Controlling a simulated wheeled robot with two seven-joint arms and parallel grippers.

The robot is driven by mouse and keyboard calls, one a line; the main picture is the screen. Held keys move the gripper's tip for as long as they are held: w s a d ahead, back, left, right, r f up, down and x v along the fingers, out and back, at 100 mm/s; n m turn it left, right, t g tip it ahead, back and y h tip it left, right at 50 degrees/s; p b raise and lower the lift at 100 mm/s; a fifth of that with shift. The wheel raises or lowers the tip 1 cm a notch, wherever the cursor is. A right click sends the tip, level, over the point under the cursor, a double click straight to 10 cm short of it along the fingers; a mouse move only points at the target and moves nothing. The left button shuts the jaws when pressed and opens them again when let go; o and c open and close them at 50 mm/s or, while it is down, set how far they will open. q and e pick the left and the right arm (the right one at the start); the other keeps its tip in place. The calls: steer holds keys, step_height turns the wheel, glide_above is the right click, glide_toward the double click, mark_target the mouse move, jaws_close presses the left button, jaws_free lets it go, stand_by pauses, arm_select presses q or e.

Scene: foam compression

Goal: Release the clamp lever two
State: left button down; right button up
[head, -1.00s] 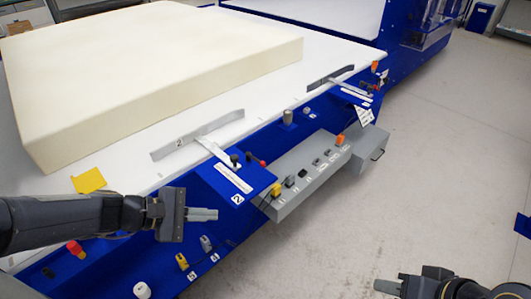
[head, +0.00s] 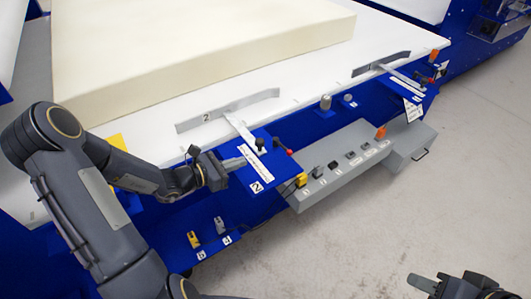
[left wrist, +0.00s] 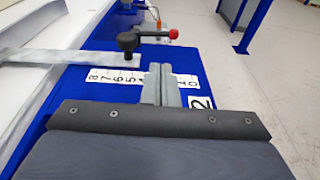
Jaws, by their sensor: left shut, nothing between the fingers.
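At the arm's front end are a black lever (head: 261,145) and a red-tipped rod (head: 289,153). In the left wrist view the black lever (left wrist: 127,42) and the red tip (left wrist: 173,34) lie just beyond my fingers. My left gripper (head: 241,161) is shut and empty over the plate, apart from the black lever. My right gripper (head: 424,282) is at the bottom right, far from the clamp.
A large cream foam block (head: 200,50) lies on the white table behind the clamp. A grey control box (head: 335,190) with several buttons juts out right of the plate. A second clamp bar (head: 380,63) is at the far right. The floor at right is clear.

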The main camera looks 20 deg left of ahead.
mark_target(275, 159)
arm_select(q)
steer(key=p+x, duration=0.1)
steer(key=x, duration=1.2)
steer(key=shift+w+d+f, duration=0.1)
steer(key=shift+w+d, duration=0.1)
steer(key=shift+w, duration=0.1)
arm_select(e)
steer(key=shift+r, duration=0.7)
steer(key=shift+d+f, duration=0.1)
steer(key=shift+f, duration=0.05)
